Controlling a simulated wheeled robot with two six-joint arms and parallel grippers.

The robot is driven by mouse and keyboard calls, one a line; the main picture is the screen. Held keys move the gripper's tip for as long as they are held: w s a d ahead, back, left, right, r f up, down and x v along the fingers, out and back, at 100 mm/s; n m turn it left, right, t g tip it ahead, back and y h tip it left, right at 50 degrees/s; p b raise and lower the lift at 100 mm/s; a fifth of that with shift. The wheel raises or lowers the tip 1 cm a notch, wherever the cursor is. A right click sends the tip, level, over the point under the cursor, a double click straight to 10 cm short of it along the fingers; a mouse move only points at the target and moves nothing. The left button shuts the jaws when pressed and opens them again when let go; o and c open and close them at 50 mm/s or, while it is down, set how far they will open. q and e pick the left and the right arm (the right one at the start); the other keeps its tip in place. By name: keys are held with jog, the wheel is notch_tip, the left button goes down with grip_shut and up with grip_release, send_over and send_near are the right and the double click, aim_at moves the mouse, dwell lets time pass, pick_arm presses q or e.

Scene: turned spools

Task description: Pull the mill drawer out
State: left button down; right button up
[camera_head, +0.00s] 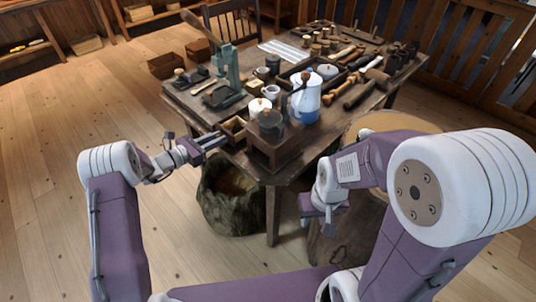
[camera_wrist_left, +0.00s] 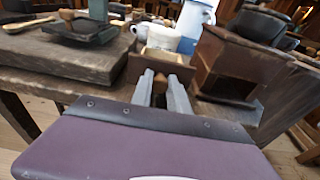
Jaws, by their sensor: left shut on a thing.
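The mill (camera_head: 275,150) is a brown wooden box with a dark round top, at the table's near edge. It also shows in the left wrist view (camera_wrist_left: 238,62), with a dark opening low in its side. The small wooden drawer (camera_head: 234,127) sticks out to the left of the mill, its open top showing.
The wooden table (camera_head: 200,118) is crowded. A blue and white pot (camera_head: 305,100) stands right behind the mill, and a white lidded jar (camera_head: 259,107) stands behind the drawer. A green lever press (camera_head: 228,75) is further back. A stump (camera_head: 232,200) stands below.

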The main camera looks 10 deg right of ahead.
pick_arm(q)
jog(key=shift+f+b, duration=0.45)
jog(key=shift+f, duration=0.3)
jog(key=c, duration=1.2)
grip_release()
jog(key=p+v, duration=0.1)
jog(key=v, duration=0.8)
jog(key=shift+r, duration=0.1)
